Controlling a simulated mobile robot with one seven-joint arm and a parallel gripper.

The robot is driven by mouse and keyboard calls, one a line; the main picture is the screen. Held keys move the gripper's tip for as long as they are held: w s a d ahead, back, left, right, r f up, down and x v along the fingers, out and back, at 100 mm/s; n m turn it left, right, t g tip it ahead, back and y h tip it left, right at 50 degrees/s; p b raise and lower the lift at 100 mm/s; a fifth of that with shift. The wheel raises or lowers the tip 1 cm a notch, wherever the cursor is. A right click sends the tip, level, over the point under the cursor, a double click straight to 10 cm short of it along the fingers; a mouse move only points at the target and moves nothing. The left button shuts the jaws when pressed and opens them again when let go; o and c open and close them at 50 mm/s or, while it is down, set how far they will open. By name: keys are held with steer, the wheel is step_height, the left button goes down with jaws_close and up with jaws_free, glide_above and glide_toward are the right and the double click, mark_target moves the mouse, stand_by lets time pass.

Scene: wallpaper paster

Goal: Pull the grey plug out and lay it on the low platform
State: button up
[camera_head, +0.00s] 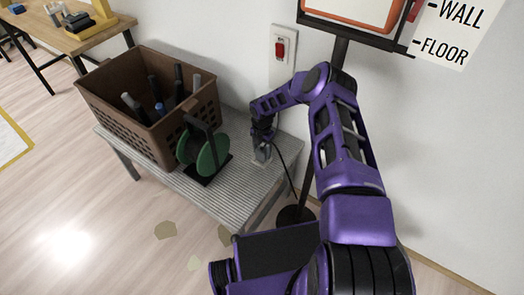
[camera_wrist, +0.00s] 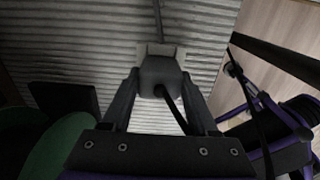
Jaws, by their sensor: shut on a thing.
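The grey plug (camera_wrist: 160,74) is between the two fingers of my gripper (camera_wrist: 160,92) in the wrist view, and the gripper is shut on it. A black cable runs from the plug toward the lower right. A pale socket piece (camera_wrist: 143,49) shows just behind the plug; I cannot tell whether the plug is still seated in it. In the head view my gripper (camera_head: 262,145) points down over a small light grey piece (camera_head: 262,156) on the low platform (camera_head: 236,197), which has a ribbed grey top. The fingers hide most of the plug there.
A brown crate (camera_head: 108,98) with several tools stands on the platform's left part. A green reel (camera_head: 214,154) stands beside it, left of my gripper. A red switch (camera_head: 281,49) is on the wall. A dark stand (camera_head: 308,188) is at right. The platform's front right is bare.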

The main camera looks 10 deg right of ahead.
mark_target(262, 149)
jaws_close()
steer(key=shift+r, duration=0.1)
steer(key=shift+r+p, duration=0.5)
steer(key=shift+r, duration=0.7)
steer(key=shift+r+p, duration=0.65)
steer(key=shift+r, duration=1.35)
